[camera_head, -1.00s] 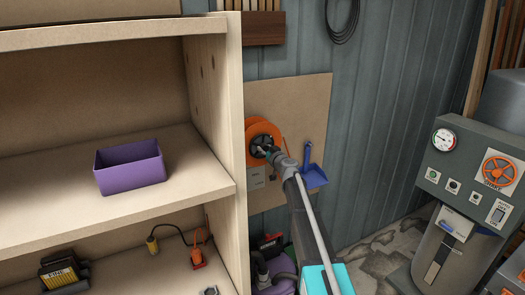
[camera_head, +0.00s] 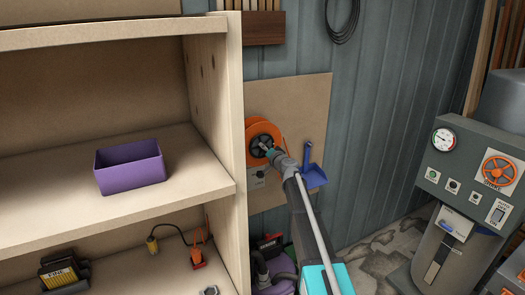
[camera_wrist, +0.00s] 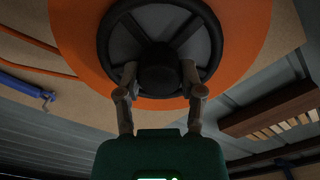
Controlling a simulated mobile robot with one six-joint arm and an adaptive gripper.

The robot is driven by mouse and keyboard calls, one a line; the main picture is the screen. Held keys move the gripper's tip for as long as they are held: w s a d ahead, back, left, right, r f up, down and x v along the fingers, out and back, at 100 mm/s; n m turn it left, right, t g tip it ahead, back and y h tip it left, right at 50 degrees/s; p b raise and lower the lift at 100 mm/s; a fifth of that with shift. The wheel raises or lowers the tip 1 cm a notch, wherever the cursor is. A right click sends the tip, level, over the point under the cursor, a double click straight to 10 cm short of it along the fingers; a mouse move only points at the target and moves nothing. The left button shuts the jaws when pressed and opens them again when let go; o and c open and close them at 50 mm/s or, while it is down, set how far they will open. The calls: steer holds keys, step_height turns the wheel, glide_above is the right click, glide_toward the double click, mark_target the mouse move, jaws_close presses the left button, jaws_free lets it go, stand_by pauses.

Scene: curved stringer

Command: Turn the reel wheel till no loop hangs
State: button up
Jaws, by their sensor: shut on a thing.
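The orange reel (camera_head: 262,130) is mounted on a tan board on the wall, partly hidden by my arm. Its black spoked wheel (camera_wrist: 115,40) fills the top of the wrist view. My gripper (camera_wrist: 158,82) has one finger on each side of the wheel's dark central hub (camera_wrist: 158,62) and is shut on it. In the head view my gripper (camera_head: 271,153) reaches the reel's front. Orange cable (camera_wrist: 38,52) runs off the reel in two strands across the board in the wrist view. Whether a loop hangs under the reel is not clear.
A blue dustpan (camera_head: 315,177) hangs close to the right of my gripper. The wooden shelf (camera_head: 232,130) stands close on the left, with a purple bin (camera_head: 132,172) on it. A grey machine (camera_head: 470,170) stands at the right.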

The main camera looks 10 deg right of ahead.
steer(key=m, duration=0.5)
steer(key=shift+s+f+m, duration=0.1)
steer(key=shift+s+m, duration=0.05)
steer(key=shift+m, duration=0.15)
steer(key=m, duration=0.5)
steer(key=shift+m, duration=0.3)
steer(key=o, duration=1)
steer(key=shift+a, duration=0.1)
steer(key=shift+o, duration=0.8)
